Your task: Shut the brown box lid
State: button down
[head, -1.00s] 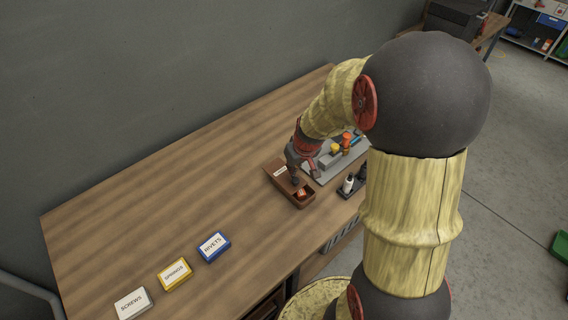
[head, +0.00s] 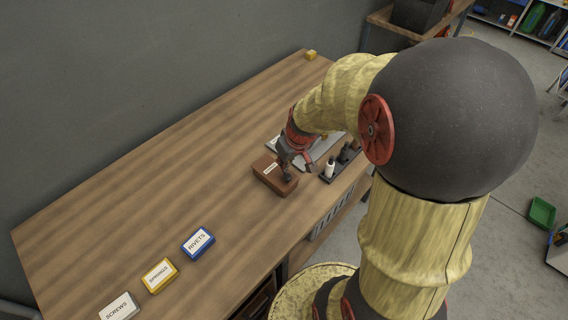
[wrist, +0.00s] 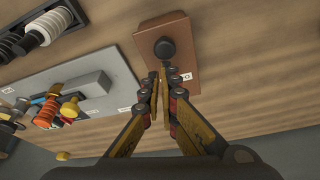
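The brown box (head: 264,178) stands on the wooden workbench with its brown lid (wrist: 178,30) over its top. No opening or contents show in either view. The lid has a round black knob (wrist: 165,48) and a white label, partly hidden by my fingers in the wrist view. My gripper (wrist: 160,76) is over the box with its two fingers together and nothing visible between them. Its fingertips are right beside the knob; I cannot tell whether they touch it. In the head view my gripper (head: 287,168) hides part of the lid.
A grey board (wrist: 85,85) with coloured parts lies beside the box, and a dark tray (wrist: 35,35) holds a white and a black item. Boxes marked rivets (head: 198,243), springs (head: 159,275) and screws (head: 120,307) stand at the near left. The bench between is clear.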

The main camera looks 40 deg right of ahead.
jog(key=v, duration=1)
jog(key=shift+s+r, duration=0.2)
jog(key=shift+r, duration=0.15)
